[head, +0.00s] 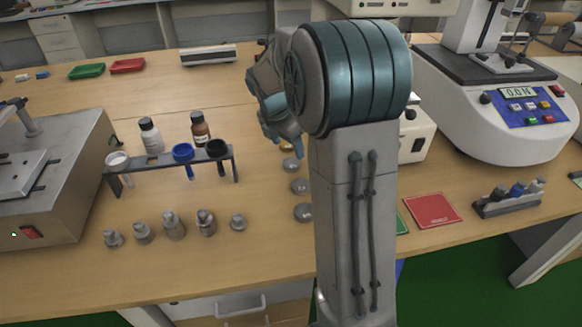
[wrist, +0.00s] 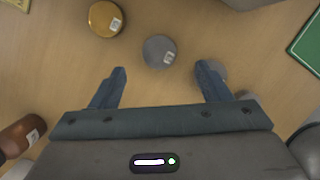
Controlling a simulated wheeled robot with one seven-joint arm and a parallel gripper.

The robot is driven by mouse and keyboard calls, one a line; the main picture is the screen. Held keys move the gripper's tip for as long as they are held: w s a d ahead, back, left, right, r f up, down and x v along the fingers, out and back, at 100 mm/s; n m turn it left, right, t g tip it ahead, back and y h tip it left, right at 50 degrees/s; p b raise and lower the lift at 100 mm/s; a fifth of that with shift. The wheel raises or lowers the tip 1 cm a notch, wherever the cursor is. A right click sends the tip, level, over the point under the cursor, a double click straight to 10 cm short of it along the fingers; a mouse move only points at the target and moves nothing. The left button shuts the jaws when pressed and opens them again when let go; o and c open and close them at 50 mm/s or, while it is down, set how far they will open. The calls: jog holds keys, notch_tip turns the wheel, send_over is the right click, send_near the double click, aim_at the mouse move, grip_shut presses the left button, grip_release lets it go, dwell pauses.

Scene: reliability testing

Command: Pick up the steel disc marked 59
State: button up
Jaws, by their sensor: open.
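Several round steel discs lie in a column on the wooden bench in the head view: one at the back (head: 291,164), one in the middle (head: 299,186) and one at the front (head: 303,212). A brass-coloured disc (head: 287,147) shows behind them, partly hidden by my arm. In the wrist view a grey steel disc (wrist: 159,50) with a small label lies just ahead of the gap between the fingers of my gripper (wrist: 161,70). The jaws are open and empty. The brass disc (wrist: 105,18) is to its left. I cannot read 59 on any label.
Further grey discs (wrist: 214,71) are partly hidden by the right finger. A row of small metal weights (head: 174,226), a rack with coloured cups (head: 170,159) and two bottles stand left. A red mat (head: 432,209) and a test machine (head: 505,110) are right.

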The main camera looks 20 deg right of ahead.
aim_at(291, 162)
jog(key=b+x, duration=0.1)
jog(key=x, duration=0.5)
jog(key=shift+f, duration=0.35)
jog(key=shift+r, duration=0.1)
jog(key=c, duration=1.2)
